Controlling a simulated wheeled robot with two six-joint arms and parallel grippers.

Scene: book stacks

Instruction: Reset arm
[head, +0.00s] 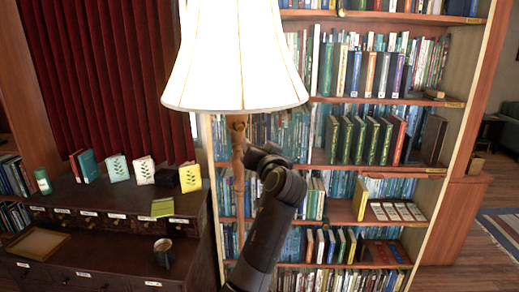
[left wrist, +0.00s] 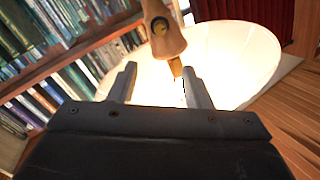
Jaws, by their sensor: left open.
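My left gripper (left wrist: 159,68) is open in the left wrist view, its two grey fingers apart with nothing held between them. A wooden lamp stem (left wrist: 163,32) shows beyond the fingertips, in front of the pale lampshade (left wrist: 240,55). I cannot tell how far the stem is from the fingers. In the head view, a dark arm of mine rises from the bottom centre and bends just in front of the lamp stem (head: 238,145), below the white lampshade (head: 235,55). Its gripper is not clearly visible there. My right gripper is not in view.
A tall bookcase (head: 455,130) full of books stands behind and right of the lamp. A dark drawer cabinet (head: 95,235) at left carries a mug (head: 163,252), an empty wooden tray (head: 37,243) and several upright books. Open floor shows at far right.

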